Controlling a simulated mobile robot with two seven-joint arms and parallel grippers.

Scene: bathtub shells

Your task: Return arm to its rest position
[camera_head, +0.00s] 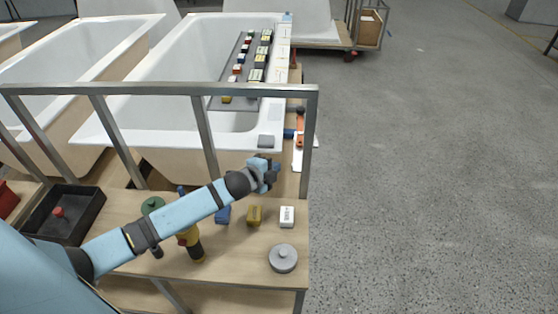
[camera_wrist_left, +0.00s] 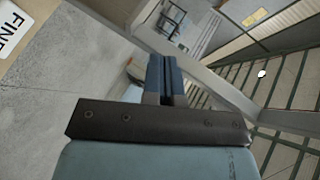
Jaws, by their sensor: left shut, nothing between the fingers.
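My left arm comes in from the lower left in the head view and stretches over the wooden workbench (camera_head: 235,272). My left gripper (camera_head: 272,178) is at the end of it, above the bench's back part near the metal frame's right post. In the left wrist view the gripper's blue fingers (camera_wrist_left: 165,78) are together with nothing between them. My right gripper is in neither view.
A metal rail (camera_head: 160,89) crosses above the bench. Behind it stand white bathtub shells (camera_head: 185,60). On the bench are a grey disc (camera_head: 283,258), a white box (camera_head: 287,216), a yellow block (camera_head: 254,215) and a black tray (camera_head: 82,222). Open floor (camera_head: 430,180) lies right.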

